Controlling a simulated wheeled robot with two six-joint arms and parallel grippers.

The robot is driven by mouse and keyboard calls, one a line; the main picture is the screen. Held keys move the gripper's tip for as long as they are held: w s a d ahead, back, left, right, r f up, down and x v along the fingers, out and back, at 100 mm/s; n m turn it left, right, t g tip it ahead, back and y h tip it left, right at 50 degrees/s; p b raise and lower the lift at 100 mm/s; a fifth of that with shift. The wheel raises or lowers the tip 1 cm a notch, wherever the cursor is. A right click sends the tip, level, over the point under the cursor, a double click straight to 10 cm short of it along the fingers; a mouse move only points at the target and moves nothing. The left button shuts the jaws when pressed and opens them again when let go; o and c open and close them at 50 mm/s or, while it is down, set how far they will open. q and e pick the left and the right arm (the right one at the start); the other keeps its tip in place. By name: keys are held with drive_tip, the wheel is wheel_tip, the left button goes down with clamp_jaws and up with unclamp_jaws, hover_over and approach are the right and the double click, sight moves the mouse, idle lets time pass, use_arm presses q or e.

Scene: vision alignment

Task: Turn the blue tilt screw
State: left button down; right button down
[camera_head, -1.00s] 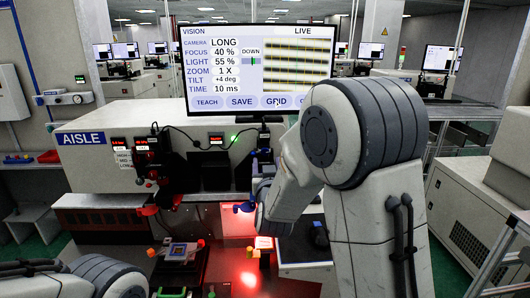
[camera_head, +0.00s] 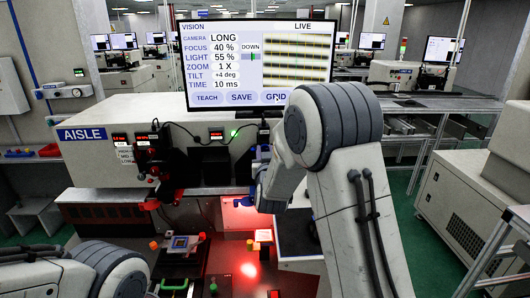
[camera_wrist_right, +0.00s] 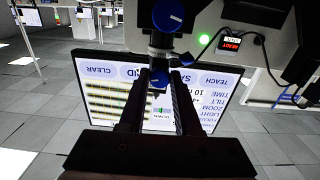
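In the head view a small blue part (camera_head: 242,201) shows left of my right forearm, which hides most of the right gripper. I cannot tell which knob is the tilt screw. My left gripper is out of view.
The monitor (camera_head: 224,68) reads TILT +4 deg. The pale machine (camera_head: 92,160) stands below it, with dark camera units on its front. A red-lit worktable (camera_head: 224,262) holds a small stage (camera_head: 180,246) and coloured blocks. A keyboard lies at the right.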

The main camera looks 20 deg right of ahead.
drive_tip(key=n+b, duration=0.2)
drive_tip(key=shift+f+n, duration=0.15)
drive_tip(key=shift+n, duration=0.25)
drive_tip(key=n+b, duration=0.1)
drive_tip(key=n, duration=0.3)
drive_tip(key=shift+n, duration=0.3)
drive_tip(key=n+b, duration=0.1)
drive_tip(key=n, duration=0.2)
drive_tip(key=shift+n, duration=0.3)
drive_tip(key=n, duration=0.4)
drive_tip(key=shift+n, duration=0.3)
drive_tip(key=c, duration=0.6)
unclamp_jaws()
drive_tip(key=shift+r, duration=0.2)
